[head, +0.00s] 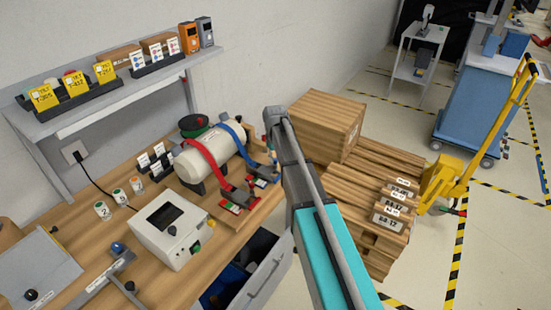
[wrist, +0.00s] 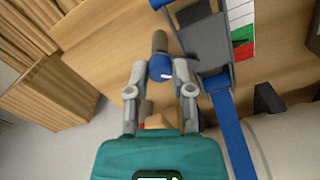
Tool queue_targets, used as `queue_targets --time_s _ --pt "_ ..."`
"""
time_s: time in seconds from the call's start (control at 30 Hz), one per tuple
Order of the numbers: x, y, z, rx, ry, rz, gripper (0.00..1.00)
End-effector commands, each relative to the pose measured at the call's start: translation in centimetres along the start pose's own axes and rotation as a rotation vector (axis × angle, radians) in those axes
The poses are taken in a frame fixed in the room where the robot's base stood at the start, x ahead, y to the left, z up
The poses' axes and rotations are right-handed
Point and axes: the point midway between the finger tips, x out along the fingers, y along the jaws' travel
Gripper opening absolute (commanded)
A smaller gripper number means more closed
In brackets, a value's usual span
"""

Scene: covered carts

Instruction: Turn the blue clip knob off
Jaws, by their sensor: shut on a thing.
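The blue clip knob (wrist: 159,68) is a short blue cylinder with a white mark, on a grey-brown stem in the wrist view. My gripper (wrist: 161,80) has a finger on each side of it and is shut on it. Just right of the knob is the grey metal clip (wrist: 207,45), with the blue strap (wrist: 231,135) running from it. In the head view the blue strap (head: 233,134) crosses the white tank. My arm hides the knob there.
A red strap (head: 202,158) with its own buckle lies left of the blue one. A white control box (head: 170,230) stands on the bench, with an open drawer (head: 265,280) below. Wooden crates (head: 330,120) stand right of the bench.

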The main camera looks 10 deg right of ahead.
Motion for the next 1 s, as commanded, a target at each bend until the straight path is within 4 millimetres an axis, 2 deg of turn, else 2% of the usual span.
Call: queue_targets --time_s 0.6,1.0 --pt "0.01 -0.01 0.01 0.575 0.0 0.0 0.0" --pt "0.01 -0.01 0.01 0.793 0.0 0.0 0.0"
